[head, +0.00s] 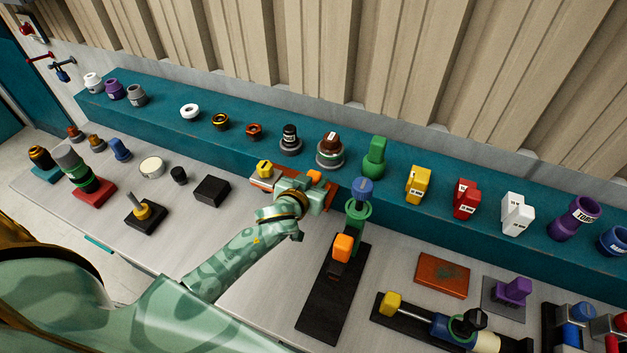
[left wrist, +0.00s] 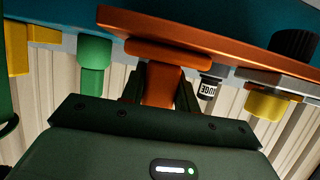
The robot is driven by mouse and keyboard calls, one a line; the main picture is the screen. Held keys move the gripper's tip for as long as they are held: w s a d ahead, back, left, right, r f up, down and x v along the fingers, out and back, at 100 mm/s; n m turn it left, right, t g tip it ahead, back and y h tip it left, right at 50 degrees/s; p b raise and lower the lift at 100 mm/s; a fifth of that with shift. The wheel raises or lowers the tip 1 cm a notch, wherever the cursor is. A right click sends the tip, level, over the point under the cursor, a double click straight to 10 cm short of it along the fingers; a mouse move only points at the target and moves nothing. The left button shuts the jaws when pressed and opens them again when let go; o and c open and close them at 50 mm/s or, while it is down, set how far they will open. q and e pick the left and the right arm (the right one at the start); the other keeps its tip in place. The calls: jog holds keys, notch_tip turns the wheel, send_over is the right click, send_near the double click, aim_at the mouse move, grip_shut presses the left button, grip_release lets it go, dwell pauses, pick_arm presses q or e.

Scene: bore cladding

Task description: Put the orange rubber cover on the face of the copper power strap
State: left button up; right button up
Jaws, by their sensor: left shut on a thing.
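My left gripper (head: 303,186) is shut on that grip, near the front of the teal shelf. My gripper hides part of the plate in the head view. I cannot tell whether the plate touches the surface below. My right gripper is not in view.
A green toggle clamp with an orange tip (head: 343,247) on a black base stands between gripper and slab. Another clamp (head: 440,322) lies in front of the slab, a purple-handled piece (head: 514,290) right of it. A yellow-knobbed piece (head: 265,168) is beside the gripper.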

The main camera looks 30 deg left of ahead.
pick_arm(q)
jog(key=o, duration=1)
jog(key=shift+r, duration=0.15)
jog(key=p+v, duration=0.2)
jog(key=v, duration=1)
jog(key=shift+s, duration=0.1)
